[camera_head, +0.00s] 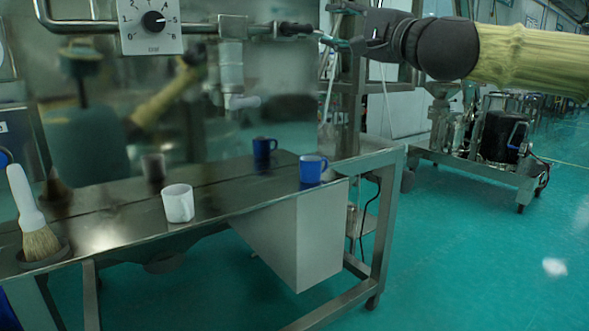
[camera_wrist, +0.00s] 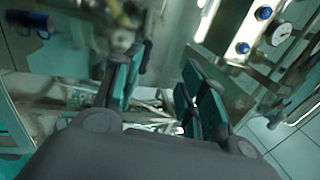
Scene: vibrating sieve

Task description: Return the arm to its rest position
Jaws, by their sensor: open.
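My arm reaches in from the upper right in the head view, with a black wrist and a pale yellow-green sleeve. My gripper (camera_head: 338,42) points left, above the right end of the steel table (camera_head: 120,220). In the wrist view my gripper (camera_wrist: 155,100) shows its two dark finger pads spread apart, with nothing held between them. A blurred blue cup shows at the upper left of that view. The gripper is well above the table and touches nothing that I can make out.
On the table stand a blue mug (camera_head: 312,169), a white cup (camera_head: 178,203) and a brush (camera_head: 33,222) with a white handle. A dial panel (camera_head: 151,24) and steel pipe are left of my gripper. A wheeled cart (camera_head: 480,165) stands right. The green floor (camera_head: 480,270) is open at lower right.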

